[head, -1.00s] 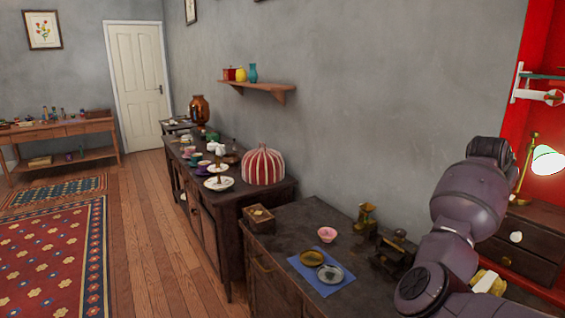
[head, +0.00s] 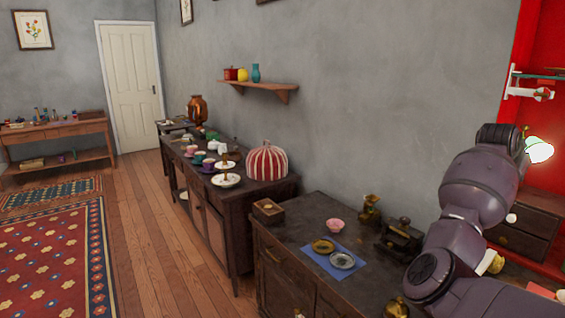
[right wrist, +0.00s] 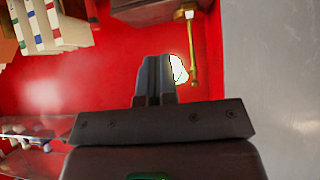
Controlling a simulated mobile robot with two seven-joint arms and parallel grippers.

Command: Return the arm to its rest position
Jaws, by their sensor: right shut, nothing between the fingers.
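My right arm rises at the right side of the head view, bent at the elbow in front of the dark counter and the red alcove. Its gripper is hidden in that view. In the right wrist view my right gripper (right wrist: 155,80) is shut and empty, its fingers together. It points at a red wall (right wrist: 90,90), with a lit lamp (right wrist: 180,68) on a brass stem just beside the fingertips; I cannot tell whether they touch. My left gripper is not in view.
A dark counter (head: 300,230) holds a blue cloth (head: 318,264) with two small dishes, a pink bowl (head: 334,226) and a wooden box (head: 267,211). A striped dome (head: 267,162) stands on the cabinet behind. Open wooden floor (head: 150,240) lies at the left.

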